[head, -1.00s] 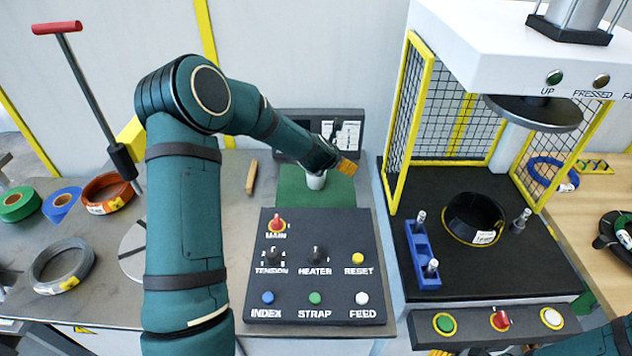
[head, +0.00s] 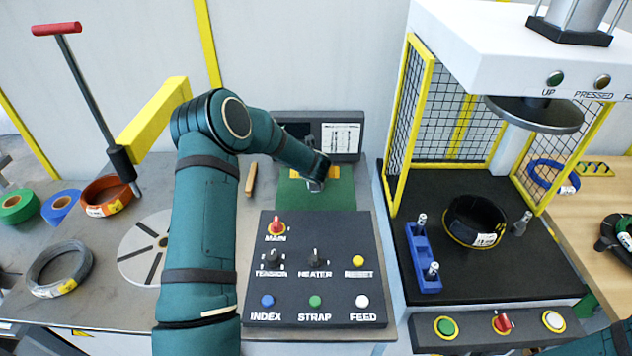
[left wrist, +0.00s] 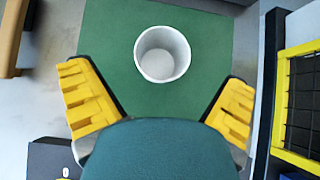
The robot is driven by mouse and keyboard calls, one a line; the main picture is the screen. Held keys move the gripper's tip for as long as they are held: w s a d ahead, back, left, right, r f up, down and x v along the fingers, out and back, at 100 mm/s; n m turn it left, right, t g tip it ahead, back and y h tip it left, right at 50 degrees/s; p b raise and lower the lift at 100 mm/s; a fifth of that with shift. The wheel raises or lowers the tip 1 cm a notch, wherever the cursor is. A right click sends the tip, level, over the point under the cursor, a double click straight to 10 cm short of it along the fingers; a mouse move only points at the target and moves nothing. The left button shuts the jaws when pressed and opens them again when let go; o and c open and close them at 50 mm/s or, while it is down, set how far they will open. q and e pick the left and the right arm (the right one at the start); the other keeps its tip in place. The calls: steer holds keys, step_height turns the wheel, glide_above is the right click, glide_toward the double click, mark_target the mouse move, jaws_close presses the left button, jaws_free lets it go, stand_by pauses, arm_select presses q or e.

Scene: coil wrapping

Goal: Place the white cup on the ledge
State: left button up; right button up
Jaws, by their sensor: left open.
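The white cup (left wrist: 162,55) stands upright on a green mat (left wrist: 110,30) in the left wrist view, its open rim facing the camera and its inside empty. My left gripper (left wrist: 157,80) is open, its two yellow finger pads on either side, apart from the cup. In the head view my left gripper (head: 316,173) is over the green mat (head: 340,195) and mostly hides the cup. My right gripper is not in view. I cannot tell which surface is the ledge.
A control panel (head: 290,290) with knobs and buttons stands in front of the mat. A dark unit with a screen (head: 343,138) is behind it. A press with mesh guards (head: 410,140) is on the right. A wooden bar (head: 251,179) and several coils lie to the left.

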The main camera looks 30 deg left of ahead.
arm_select(q)
steer(key=shift+p+x, duration=0.35)
steer(key=shift+x, duration=2.35)
steer(key=shift+d+f, duration=0.1)
steer(key=shift+d, duration=0.05)
